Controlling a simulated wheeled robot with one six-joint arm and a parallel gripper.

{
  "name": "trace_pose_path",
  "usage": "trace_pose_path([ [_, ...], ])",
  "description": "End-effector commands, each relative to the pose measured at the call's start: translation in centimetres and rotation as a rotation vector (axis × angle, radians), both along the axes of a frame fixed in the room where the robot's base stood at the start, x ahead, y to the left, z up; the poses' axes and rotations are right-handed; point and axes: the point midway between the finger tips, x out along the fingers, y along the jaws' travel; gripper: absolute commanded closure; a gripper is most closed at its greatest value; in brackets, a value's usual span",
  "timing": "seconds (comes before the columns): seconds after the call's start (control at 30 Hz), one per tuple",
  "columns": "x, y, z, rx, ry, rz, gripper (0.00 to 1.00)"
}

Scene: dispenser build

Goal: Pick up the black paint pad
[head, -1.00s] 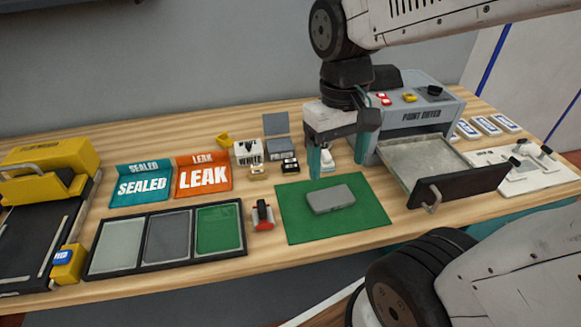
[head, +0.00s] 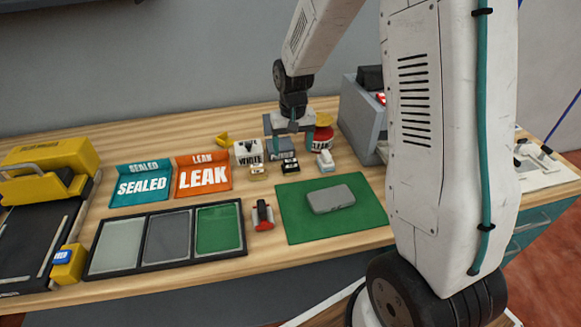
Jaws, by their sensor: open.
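A small black block (head: 290,165) with pale marks sits on the wooden table, in front of a grey box (head: 281,155) with a raised lid. I cannot tell for sure which of these is the black paint pad. My gripper (head: 291,143) is open and points down over the grey box, behind the black block. Its teal fingers are apart, with nothing seen held between them. The fingers and wrist partly hide the box and its lid. I cannot tell whether the fingertips touch anything.
A box marked WHITE (head: 248,153) stands left of the gripper, and a red container (head: 324,138) close on its right. A small white item (head: 325,162) is near. A grey case (head: 331,199) lies on a green mat (head: 292,228). My arm hides most of the paint dryer.

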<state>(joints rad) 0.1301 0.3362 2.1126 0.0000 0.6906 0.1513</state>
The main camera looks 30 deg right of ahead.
Motion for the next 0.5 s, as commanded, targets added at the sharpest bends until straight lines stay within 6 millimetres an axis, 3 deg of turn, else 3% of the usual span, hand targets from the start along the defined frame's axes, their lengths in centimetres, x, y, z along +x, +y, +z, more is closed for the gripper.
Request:
trace_pose_path([
  [0.4,0.4,0.5,-5.6,0.000,0.005,0.001,0.25],
  [0.5,0.4,0.5,-6.2,0.001,0.002,0.001,0.25],
])
